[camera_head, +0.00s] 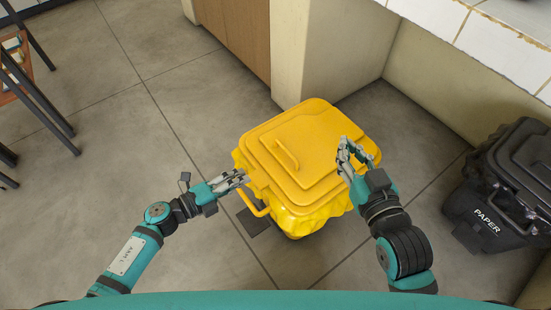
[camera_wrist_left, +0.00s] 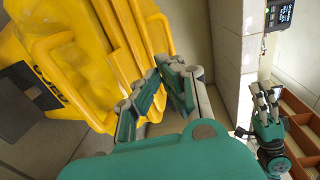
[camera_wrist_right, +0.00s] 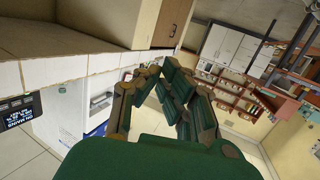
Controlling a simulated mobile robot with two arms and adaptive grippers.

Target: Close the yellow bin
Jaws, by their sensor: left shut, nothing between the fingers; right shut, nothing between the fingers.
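The yellow bin (camera_head: 315,222) stands on the floor in front of me, with yellow bag material bulging around its rim. Its yellow lid (camera_head: 325,150) lies flat over the top, with a raised handle (camera_head: 286,154) on it; I see no gap under the lid. My left gripper (camera_head: 245,178) is shut and empty at the bin's left side, by the lid's edge and above a yellow side loop (camera_head: 252,204). The bin also fills the left of the left wrist view (camera_wrist_left: 85,65). My right gripper (camera_head: 345,146) is shut and empty, over the lid's right part in the head view; contact is unclear.
A black pedal (camera_head: 253,222) sits at the bin's lower left. A black bin marked PAPER (camera_head: 490,218) stands at the right under a tiled counter (camera_head: 500,50). A beige pillar (camera_head: 325,50) rises behind the bin.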

